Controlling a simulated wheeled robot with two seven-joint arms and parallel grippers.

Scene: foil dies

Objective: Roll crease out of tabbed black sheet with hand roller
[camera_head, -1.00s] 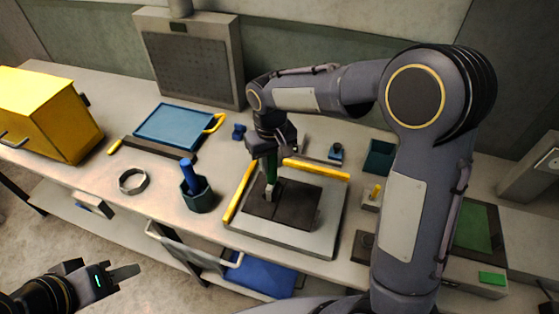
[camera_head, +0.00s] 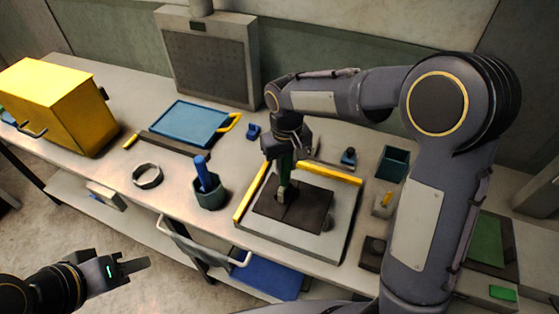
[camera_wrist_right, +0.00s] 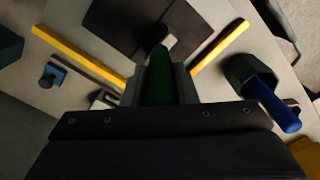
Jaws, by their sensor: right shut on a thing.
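The black sheet (camera_head: 312,212) lies flat on a pale plate (camera_head: 338,240) between yellow rails; it also shows in the wrist view (camera_wrist_right: 125,25). My right gripper (camera_head: 286,152) is shut on the green handle of the hand roller (camera_wrist_right: 160,75) and stands above the sheet's left part. The roller's grey head (camera_head: 283,194) is at the sheet's surface; I cannot tell whether it touches. My left gripper (camera_head: 132,266) is empty in front of the bench at lower left, seen edge-on, so its opening is unclear.
A dark cup with a blue-handled tool (camera_head: 210,196) stands left of the plate, with a grey ring (camera_head: 147,175) further left. A blue tray (camera_head: 190,122) and a yellow box (camera_head: 60,105) lie beyond. A teal bin (camera_head: 393,162) stands right of the plate.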

